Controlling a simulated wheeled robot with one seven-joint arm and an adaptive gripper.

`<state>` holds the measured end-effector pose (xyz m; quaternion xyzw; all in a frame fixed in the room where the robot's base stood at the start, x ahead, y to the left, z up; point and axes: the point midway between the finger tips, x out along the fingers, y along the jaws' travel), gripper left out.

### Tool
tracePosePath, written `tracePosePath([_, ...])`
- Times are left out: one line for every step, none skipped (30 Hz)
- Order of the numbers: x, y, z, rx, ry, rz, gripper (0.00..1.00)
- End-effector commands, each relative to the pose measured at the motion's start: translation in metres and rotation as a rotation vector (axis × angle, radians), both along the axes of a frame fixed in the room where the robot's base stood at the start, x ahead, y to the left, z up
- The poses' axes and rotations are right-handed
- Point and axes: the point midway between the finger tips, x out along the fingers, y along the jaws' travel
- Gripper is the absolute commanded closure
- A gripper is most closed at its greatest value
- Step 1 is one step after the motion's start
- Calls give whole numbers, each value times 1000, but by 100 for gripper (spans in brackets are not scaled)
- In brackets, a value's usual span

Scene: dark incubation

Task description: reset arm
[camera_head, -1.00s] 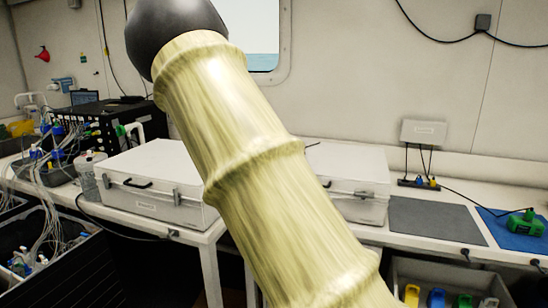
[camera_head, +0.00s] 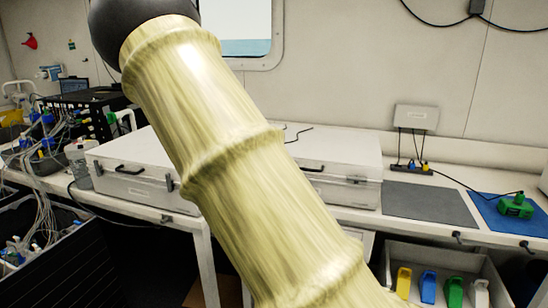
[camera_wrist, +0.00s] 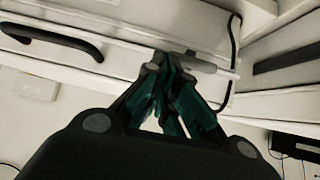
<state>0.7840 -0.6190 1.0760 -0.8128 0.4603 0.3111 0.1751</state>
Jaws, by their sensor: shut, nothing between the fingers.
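In the wrist view, my gripper (camera_wrist: 180,92) shows dark fingers with green-tinted pads drawn together, and nothing is between them. A white case (camera_wrist: 90,50) with a dark handle (camera_wrist: 52,38) fills the background behind the fingers. In the head view, my pale yellow sleeved arm crosses the middle diagonally from upper left to lower right. My gripper is not visible in the head view.
A white case (camera_head: 133,192) stands on the white bench behind my arm, partly hidden by it. A grey mat (camera_head: 430,204), a blue mat (camera_head: 512,219) and a green tool (camera_head: 516,207) lie at right. A grey bin (camera_head: 395,256) holds coloured items. Cables and bottles crowd the left.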

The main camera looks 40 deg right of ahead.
Motion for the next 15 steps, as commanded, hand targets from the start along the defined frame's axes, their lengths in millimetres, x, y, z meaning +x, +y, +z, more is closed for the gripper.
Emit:
tracePosePath([-2,10,-3,-2,0,3,100])
tracePosePath([-4,14,-4,-2,0,3,100])
tracePosePath([-7,19,-6,-2,0,2,100])
tracePosePath([-8,23,-7,-3,-1,3,100])
tracePosePath([-10,27,-9,-3,-1,2,100])
tracePosePath([-13,32,-11,-3,-1,1,100])
tracePosePath([-14,34,-12,-3,-2,0,100])
tracePosePath([-16,37,-13,-4,-3,0,100])
tracePosePath([-18,41,-14,-4,-3,-1,100])
tracePosePath([-19,43,-15,-4,-3,-2,100])
tracePosePath([-21,44,-16,-3,-4,-3,100])
tracePosePath([-22,46,-17,-3,-5,-5,100])
tracePosePath([-23,47,-17,-4,-6,-5,100])
tracePosePath([-24,48,-18,-3,-5,-5,100])
tracePosePath([-25,50,-18,-3,-5,-5,100])
